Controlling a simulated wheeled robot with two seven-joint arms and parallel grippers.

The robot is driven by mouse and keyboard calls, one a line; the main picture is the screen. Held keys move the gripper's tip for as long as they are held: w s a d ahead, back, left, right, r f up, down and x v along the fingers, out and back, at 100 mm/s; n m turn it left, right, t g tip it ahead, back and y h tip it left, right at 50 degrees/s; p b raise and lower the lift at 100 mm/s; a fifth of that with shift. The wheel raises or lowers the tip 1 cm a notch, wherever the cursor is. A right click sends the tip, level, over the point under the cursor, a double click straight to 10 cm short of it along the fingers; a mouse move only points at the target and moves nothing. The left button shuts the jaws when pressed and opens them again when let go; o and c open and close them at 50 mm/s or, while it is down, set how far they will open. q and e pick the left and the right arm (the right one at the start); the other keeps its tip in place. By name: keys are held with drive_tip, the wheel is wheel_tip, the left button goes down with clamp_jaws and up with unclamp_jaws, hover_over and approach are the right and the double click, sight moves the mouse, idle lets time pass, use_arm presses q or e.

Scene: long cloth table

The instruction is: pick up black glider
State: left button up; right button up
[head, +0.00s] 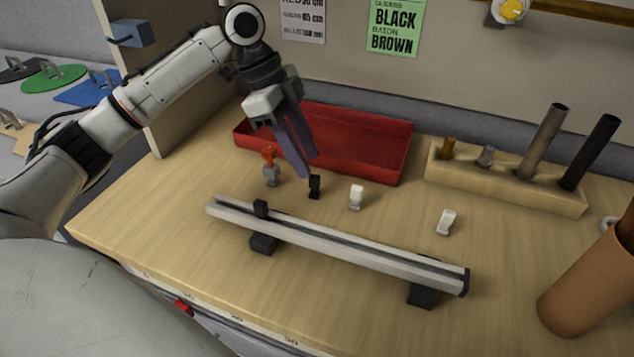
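A small black glider (315,187) stands on the wooden table, behind the metal rail and in front of the red tray. My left gripper (310,167) comes down from the upper left, its two purple-grey fingers pointing down just above and behind the black glider. The fingers look apart, with nothing seen between them. They appear not to touch the glider, though the exact gap is hard to judge. My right gripper is not in view.
The rail (350,248) crosses the table front. White gliders (356,197) (446,222) stand behind it, a grey-and-orange piece (271,168) to the left. Behind is the red tray (395,165). A wooden block (510,190) with rods and a brown cylinder (590,285) stand right.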

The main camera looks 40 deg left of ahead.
sight(314, 176)
use_arm(q)
drive_tip(key=x, duration=0.5)
drive_tip(key=shift+s+d+f, duration=0.1)
drive_tip(key=shift+d+f, duration=0.1)
drive_tip(key=shift+f, duration=0.2)
drive_tip(key=shift+c, duration=0.2)
clamp_jaws()
